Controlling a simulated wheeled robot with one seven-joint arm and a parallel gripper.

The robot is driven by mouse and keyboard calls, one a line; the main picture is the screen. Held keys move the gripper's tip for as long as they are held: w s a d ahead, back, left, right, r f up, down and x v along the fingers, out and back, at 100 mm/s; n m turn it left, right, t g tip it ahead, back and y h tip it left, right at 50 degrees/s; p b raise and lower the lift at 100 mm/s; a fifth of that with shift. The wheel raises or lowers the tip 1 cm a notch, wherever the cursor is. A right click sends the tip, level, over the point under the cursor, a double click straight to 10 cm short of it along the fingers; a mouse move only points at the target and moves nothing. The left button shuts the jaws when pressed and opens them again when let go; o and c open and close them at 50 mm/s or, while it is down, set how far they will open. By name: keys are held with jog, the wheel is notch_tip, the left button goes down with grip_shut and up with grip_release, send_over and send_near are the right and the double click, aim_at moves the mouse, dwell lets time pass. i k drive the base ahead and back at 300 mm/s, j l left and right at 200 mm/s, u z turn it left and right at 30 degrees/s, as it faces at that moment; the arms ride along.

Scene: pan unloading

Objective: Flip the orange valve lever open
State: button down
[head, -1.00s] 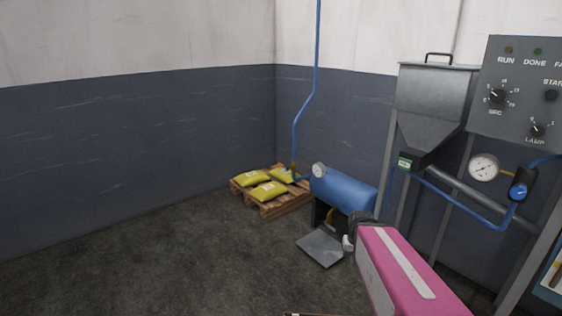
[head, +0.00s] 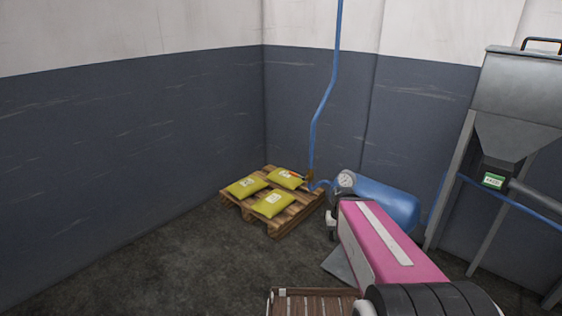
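The orange valve lever (head: 297,175) is small in the head view. It sits at the lower end of the blue vertical pipe (head: 314,135), by a brass-coloured valve body (head: 310,175), just behind the yellow bags. Its exact angle is too small to tell. My pink arm link reaches in from the lower right. At its far end, my gripper (head: 332,226) shows only as a small dark part, in the picture below and right of the lever. Its fingers are mostly hidden behind the link, and I cannot tell if they are open. No contact with the lever shows.
Several yellow bags (head: 272,204) lie on a wooden pallet (head: 285,222) in the corner. A blue tank (head: 388,203) with a gauge (head: 345,180) stands right of it. A grey hopper (head: 518,95) is further right. A slatted wooden piece (head: 318,305) is at the bottom edge. Floor at left is clear.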

aim_at(293, 174)
jog(key=i+j, duration=0.25)
jog(key=i+j+z, duration=0.1)
jog(key=j, duration=0.4)
jog(key=i+j, duration=0.3)
jog(key=j+z, duration=0.05)
